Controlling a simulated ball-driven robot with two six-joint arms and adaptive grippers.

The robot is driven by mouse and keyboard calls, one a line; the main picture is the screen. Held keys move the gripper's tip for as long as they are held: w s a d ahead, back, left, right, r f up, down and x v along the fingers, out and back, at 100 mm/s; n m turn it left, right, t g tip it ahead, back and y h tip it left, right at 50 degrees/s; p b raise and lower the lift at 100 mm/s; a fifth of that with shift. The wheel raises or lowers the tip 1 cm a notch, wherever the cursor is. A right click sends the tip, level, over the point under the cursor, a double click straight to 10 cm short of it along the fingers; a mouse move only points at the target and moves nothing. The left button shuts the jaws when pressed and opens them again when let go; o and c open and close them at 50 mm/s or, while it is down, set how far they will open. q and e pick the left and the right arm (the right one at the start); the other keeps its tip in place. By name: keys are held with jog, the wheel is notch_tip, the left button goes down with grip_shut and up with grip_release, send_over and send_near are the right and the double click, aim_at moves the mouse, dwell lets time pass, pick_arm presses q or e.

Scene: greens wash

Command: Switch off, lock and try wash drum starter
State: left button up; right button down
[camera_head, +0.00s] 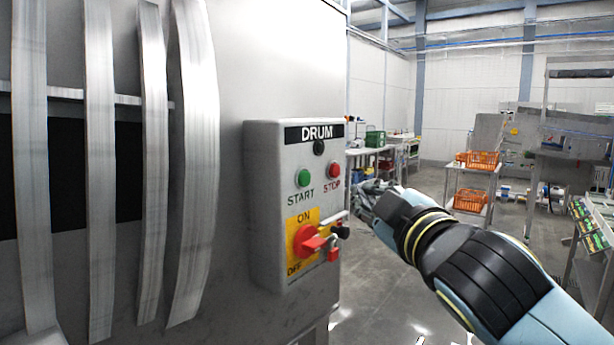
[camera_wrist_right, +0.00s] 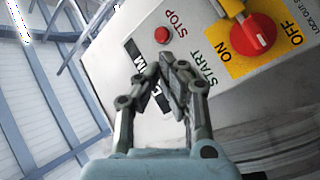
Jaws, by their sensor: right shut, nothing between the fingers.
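The DRUM starter box (camera_head: 265,200) is fixed to the steel machine. It carries a green START button (camera_head: 303,178), a red STOP button (camera_head: 334,170) and a red rotary handle (camera_head: 304,241) on a yellow ON/OFF plate (camera_head: 293,223). I cannot tell surely which mark the handle points to. A small red item, perhaps a padlock (camera_head: 333,254), is at the box's right edge beside the handle. My right gripper (camera_head: 362,197) is shut and empty, right of the box. In the right wrist view its fingertips (camera_wrist_right: 178,72) overlap the DRUM label; the STOP button (camera_wrist_right: 162,35) shows beyond them. My left gripper is out of view.
Curved steel bars (camera_head: 193,160) run down the machine left of the box. To the right the floor (camera_head: 385,290) is open. A cart with orange crates (camera_head: 469,200) and a bench with a green bin (camera_head: 375,138) stand farther back.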

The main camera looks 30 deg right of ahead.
aim_at(304, 179)
jog(key=w+a+p, duration=0.1)
jog(key=w+a, duration=0.2)
jog(key=w, duration=0.3)
jog(key=shift+w, duration=0.25)
jog(key=shift+w+r, duration=0.1)
jog(key=shift+w, duration=0.05)
dwell(1.2)
jog(key=shift+w+a+p, duration=0.1)
jog(key=shift+w+p, duration=0.15)
jog(key=shift+p, duration=0.05)
jog(key=shift+w+a, duration=0.15)
jog(key=shift+w, duration=0.25)
dwell(0.6)
jog(key=shift+s, duration=0.15)
jog(key=shift+s+d, duration=0.3)
jog(key=shift+s, duration=0.4)
